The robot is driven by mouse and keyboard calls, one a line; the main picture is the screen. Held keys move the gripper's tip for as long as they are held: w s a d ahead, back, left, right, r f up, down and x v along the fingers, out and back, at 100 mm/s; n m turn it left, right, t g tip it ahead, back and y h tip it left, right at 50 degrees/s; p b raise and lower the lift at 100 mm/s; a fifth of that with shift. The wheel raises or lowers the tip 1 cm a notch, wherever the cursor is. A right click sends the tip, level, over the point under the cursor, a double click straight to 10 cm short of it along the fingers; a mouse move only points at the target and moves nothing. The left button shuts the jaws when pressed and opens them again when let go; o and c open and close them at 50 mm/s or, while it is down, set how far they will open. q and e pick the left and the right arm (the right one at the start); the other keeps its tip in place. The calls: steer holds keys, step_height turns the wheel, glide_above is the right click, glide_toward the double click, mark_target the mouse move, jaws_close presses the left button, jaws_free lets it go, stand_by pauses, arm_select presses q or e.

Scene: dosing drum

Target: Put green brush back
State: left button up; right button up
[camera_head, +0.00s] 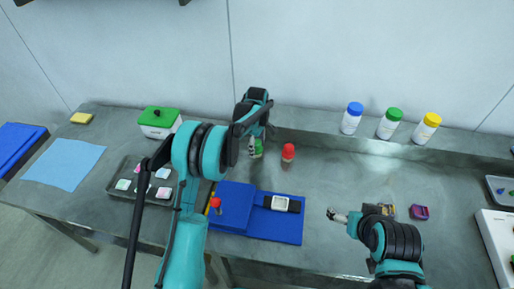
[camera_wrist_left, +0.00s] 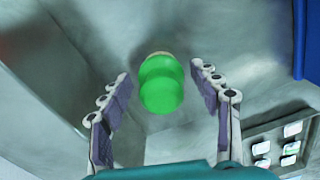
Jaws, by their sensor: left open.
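A green, round-topped object (camera_wrist_left: 161,83), probably the green brush seen from above, stands between the open fingers of my left gripper (camera_wrist_left: 165,88) in the left wrist view. A gap shows on both sides, so the fingers do not touch it. In the head view, the green object (camera_head: 258,149) is partly hidden by my left gripper (camera_head: 253,146) near the back of the table. A similar red-topped object (camera_head: 288,152) stands just to its right. My right gripper (camera_head: 338,215) is over the table's front right; its fingers are too small to judge.
Bottles with blue (camera_head: 354,108), green (camera_head: 394,114) and yellow (camera_head: 432,119) caps stand on the back ledge. A blue mat (camera_head: 285,229) lies in front with a white-faced device (camera_head: 280,203). A dark tray (camera_head: 121,184) and green-lidded box (camera_head: 160,121) are left. A purple item (camera_head: 419,212) lies right.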

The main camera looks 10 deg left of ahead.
arm_select(q)
step_height(320, 180, up, 10)
steer(key=shift+r+p, duration=0.1)
steer(key=shift+p, duration=0.9)
steer(key=shift+s+r, duration=0.15)
steer(key=shift+r, duration=0.55)
steer(key=s+a+r+m+t, duration=0.1)
steer(key=s+r+m+t, duration=0.1)
steer(key=s+r+m, duration=0.35)
steer(key=s+a+r+m+t, duration=0.2)
steer(key=s+r, duration=0.5)
steer(key=s, duration=0.4)
steer(key=s+f+m+t, duration=0.1)
steer(key=s+f+m, duration=0.1)
steer(key=s, duration=0.6)
steer(key=s+a+f+m+t, duration=0.1)
steer(key=s+f+m+t, duration=0.1)
steer(key=s+m, duration=0.3)
steer(key=s, duration=0.3)
steer(key=shift+s+f, duration=0.25)
steer(key=shift+f, duration=0.15)
steer(key=shift+m, duration=0.25)
